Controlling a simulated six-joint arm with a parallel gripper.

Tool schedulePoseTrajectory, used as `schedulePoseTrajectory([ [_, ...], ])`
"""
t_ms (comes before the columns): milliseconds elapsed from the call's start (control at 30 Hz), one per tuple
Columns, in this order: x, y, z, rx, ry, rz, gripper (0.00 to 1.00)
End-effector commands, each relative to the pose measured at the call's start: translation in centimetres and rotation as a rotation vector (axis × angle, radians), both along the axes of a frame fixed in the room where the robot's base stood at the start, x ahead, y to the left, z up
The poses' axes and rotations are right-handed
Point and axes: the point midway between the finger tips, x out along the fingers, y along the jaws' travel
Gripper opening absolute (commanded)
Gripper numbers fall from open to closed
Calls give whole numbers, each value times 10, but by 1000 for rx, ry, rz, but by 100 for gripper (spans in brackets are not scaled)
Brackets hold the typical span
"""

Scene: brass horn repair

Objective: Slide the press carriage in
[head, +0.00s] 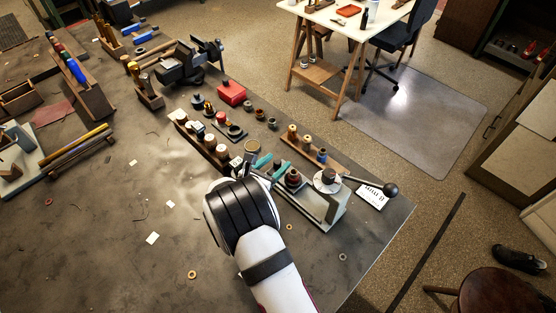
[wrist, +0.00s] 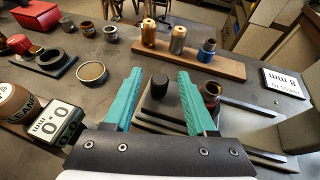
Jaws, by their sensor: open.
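The press (head: 330,205) stands near the table's right edge, with a round top and a lever ending in a black ball (head: 389,189). In the wrist view, the carriage (wrist: 158,112) is a grey block with an upright black knob (wrist: 159,84) and a dark cup (wrist: 211,93) with a reddish inside. In the head view my gripper (head: 270,164) is left of the press; my wrist hides part of that area.
A white card (wrist: 285,80) lies at the right, and a digital gauge reading 0.0 (wrist: 50,122) sits at the left. A round tin (wrist: 92,74) is near the left finger. The table's left front is mostly clear.

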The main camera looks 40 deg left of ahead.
Motion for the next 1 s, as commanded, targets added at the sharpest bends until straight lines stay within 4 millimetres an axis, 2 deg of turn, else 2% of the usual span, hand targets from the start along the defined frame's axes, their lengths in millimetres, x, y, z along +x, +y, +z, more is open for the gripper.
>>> schedulePoseTrajectory([
  [133, 12, 3, -5, 1, 0, -1, 57],
  [433, 14, 4, -6, 1, 0, 0, 57],
  [467, 14, 4, -6, 1, 0, 0, 53],
  [767, 14, 4, -6, 1, 0, 0, 0],
  [1000, 14, 4, -6, 1, 0, 0, 0],
])
